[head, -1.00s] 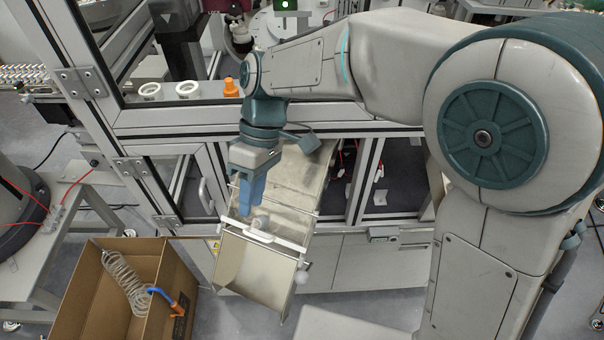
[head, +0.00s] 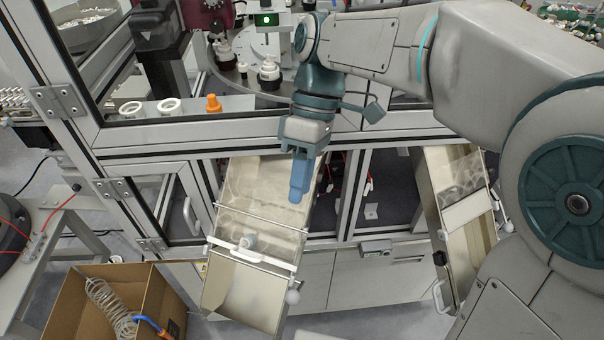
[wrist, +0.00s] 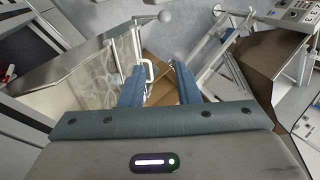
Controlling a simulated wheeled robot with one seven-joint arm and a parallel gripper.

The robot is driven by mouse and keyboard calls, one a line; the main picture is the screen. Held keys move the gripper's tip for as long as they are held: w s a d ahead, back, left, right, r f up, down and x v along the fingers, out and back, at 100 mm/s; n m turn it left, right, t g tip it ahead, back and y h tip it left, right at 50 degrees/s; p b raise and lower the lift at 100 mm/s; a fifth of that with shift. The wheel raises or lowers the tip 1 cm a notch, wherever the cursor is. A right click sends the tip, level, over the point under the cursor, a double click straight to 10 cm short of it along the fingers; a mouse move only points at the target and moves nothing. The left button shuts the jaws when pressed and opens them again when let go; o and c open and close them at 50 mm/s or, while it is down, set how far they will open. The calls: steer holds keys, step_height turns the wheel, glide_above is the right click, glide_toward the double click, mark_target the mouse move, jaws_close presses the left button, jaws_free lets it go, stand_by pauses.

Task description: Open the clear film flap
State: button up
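The clear film flap (head: 270,232) lies across the left metal chute (head: 238,297), between a thin upper bar and a white lower bar with a handle (head: 250,254). It looks down, lying over the chute. In the wrist view the wavy clear film (wrist: 98,80) shows at left, with the white handle (wrist: 149,72) beyond the fingers. My gripper (head: 297,193) hangs above the chute's right side, up and right of the handle, and appears apart from it. Its two blue fingers (wrist: 160,80) are spread with nothing between them.
A second chute (head: 460,235) with a film panel stands at right. A cardboard box (head: 90,302) with a coiled hose is at lower left. The cell's frame rail (head: 210,143) runs behind my gripper. A small round knob (head: 292,297) sticks out from the left chute's right side.

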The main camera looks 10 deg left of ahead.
steer(key=s+d+f+m+t, duration=0.1)
steer(key=d+f+m+t, duration=0.3)
steer(key=d+m, duration=0.6)
steer(key=s+d+f+m+t, duration=0.15)
steer(key=d+m+t, duration=0.45)
steer(key=d, duration=0.8)
step_height(320, 180, up, 2)
steer(key=r+n+g+b, duration=0.1)
steer(key=n+g+b, duration=0.1)
steer(key=n+b, duration=1.05)
glide_above(241, 255)
steer(key=s+p, duration=0.3)
steer(key=n, duration=0.4)
steer(key=shift+m+h, duration=0.25)
steer(key=shift+h, duration=0.15)
steer(key=x, duration=1.4)
steer(key=shift+s+f, duration=0.1)
steer(key=shift+s, duration=0.1)
jaws_close()
